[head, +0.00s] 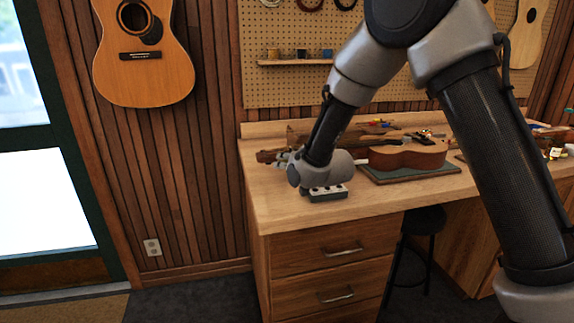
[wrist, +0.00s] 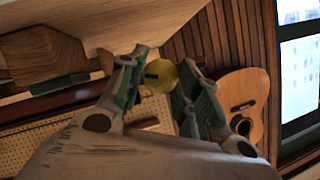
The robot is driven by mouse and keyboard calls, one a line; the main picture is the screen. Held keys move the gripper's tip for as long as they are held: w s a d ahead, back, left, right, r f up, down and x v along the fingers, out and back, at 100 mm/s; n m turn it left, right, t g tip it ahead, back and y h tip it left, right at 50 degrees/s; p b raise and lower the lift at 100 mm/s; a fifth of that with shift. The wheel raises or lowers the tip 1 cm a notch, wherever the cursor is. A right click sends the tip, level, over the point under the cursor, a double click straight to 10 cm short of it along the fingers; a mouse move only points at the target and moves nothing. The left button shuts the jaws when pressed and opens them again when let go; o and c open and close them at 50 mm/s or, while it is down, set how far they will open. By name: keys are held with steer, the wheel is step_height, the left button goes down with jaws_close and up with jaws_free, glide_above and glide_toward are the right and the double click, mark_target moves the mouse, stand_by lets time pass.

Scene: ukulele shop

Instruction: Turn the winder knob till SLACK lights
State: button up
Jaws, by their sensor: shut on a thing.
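In the wrist view a round yellow knob (wrist: 160,76) with a dark mark on its face sits between the two green-padded fingers. My gripper (wrist: 158,82) is shut on this knob. In the head view my gripper (head: 284,158) is over the left part of the workbench, beside the ukulele's neck end, and my wrist hides most of what it holds. No lit SLACK label can be made out.
A brown ukulele (head: 408,154) lies on a dark green mat (head: 375,178) on the wooden workbench (head: 277,207). A wooden block (wrist: 42,55) shows close by in the wrist view. A guitar (head: 143,62) hangs on the left wall. A dark stool (head: 425,222) stands under the bench.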

steer(key=shift+r+n+h, duration=0.1)
steer(key=shift+n+h, duration=0.6)
steer(key=shift+n, duration=0.2)
steer(key=o, duration=1)
steer(key=v, duration=1.2)
